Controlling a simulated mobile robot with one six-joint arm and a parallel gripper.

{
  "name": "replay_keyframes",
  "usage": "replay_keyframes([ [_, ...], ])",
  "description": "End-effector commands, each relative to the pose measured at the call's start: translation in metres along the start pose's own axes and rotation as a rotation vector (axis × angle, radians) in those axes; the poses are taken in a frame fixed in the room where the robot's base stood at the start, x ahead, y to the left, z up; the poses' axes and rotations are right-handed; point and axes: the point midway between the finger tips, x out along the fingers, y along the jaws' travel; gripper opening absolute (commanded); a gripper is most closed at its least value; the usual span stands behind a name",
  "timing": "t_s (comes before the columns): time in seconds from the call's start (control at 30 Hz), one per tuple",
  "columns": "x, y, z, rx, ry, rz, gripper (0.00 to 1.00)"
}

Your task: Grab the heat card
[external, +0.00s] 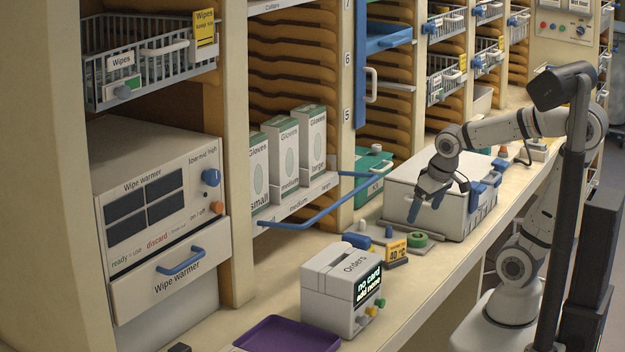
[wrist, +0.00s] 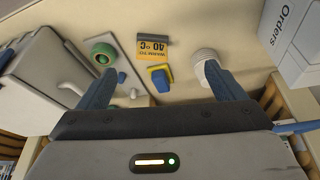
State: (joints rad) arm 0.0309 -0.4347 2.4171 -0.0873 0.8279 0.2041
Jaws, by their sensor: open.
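The heat card (external: 397,249) is a small orange-yellow card marked 40 °C, standing at the front of the counter's small-parts area in the external view. In the wrist view the heat card (wrist: 155,48) lies ahead of the fingertips, roughly centred between them, with its text readable. My gripper (external: 425,208) is open and empty, pointing down above the counter beside the white box, up and to the right of the card. In the wrist view my gripper (wrist: 160,72) shows two blue fingers spread wide, apart from the card.
A green ring (wrist: 102,53), a blue-and-yellow piece (wrist: 160,76) and a white ribbed roll (wrist: 205,62) sit near the card. The white lidded box (external: 400,190) stands behind. The Orders box (external: 325,290) and purple tray (external: 285,335) are nearer the camera. A blue rail (external: 315,215) juts from the shelf.

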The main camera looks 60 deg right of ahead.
Motion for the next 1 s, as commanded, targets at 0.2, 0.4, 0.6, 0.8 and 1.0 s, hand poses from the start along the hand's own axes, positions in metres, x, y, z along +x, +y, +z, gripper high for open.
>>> replay_keyframes([
  [0.2, 0.072, 0.012, -0.025, 0.151, 0.035, 0.051, 0.89],
  [0.4, 0.088, 0.016, -0.037, 0.202, 0.05, 0.065, 0.89],
  [0.6, 0.108, 0.018, -0.039, 0.203, 0.049, 0.065, 0.89],
  [0.8, 0.131, 0.019, -0.045, 0.202, 0.047, 0.065, 0.89],
  [1.0, 0.155, 0.021, -0.048, 0.203, 0.05, 0.064, 0.89],
])
